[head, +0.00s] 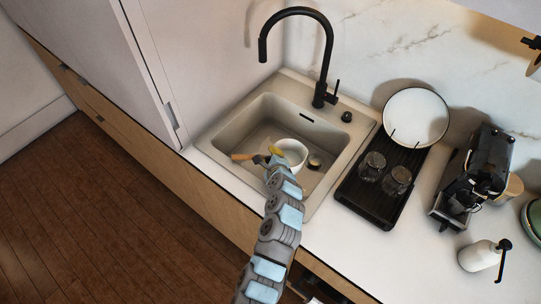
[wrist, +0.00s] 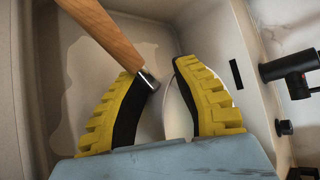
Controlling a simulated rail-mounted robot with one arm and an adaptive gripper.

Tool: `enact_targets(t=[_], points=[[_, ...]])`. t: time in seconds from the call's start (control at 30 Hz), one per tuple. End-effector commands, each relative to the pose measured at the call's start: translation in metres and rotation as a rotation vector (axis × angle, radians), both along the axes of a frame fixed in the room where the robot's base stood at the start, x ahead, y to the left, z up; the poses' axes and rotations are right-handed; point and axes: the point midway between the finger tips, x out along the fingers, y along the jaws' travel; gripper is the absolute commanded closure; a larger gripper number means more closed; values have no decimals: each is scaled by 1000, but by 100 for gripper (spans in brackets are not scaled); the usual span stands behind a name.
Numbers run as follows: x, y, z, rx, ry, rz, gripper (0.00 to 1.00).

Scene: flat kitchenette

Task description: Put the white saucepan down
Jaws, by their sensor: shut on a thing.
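The white saucepan (head: 293,148) is inside the sink basin, with its wooden handle pointing left in the head view. My gripper (head: 276,156) reaches down into the basin at the saucepan's handle side. In the wrist view, the two yellow ridged fingers of my gripper (wrist: 156,72) are shut on the saucepan (wrist: 178,118) near where the metal collar joins the handle. The handle runs up to the upper left there. My fingers hide part of the bowl, and I cannot tell whether its base touches the sink floor.
The beige sink (head: 227,122) has walls close around the saucepan and a drain (head: 315,162) to its right. A black faucet (head: 325,60) arches behind. A black drying rack (head: 370,205) with two glasses and a white plate (head: 416,117) stands right of the sink.

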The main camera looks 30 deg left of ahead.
Motion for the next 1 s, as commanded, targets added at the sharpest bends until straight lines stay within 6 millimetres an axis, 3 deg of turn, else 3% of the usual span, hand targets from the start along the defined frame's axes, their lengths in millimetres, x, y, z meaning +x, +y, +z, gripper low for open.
enact_targets(t=[0.27,0.3,0.37,0.83,1.0], points=[[0,0,-5,1,1,0,100],[0,0,-5,0,1,0,64],[0,0,-5,0,1,0,47],[-1,0,2,-1,-1,0,45],[-10,-7,7,1,2,2,45]])
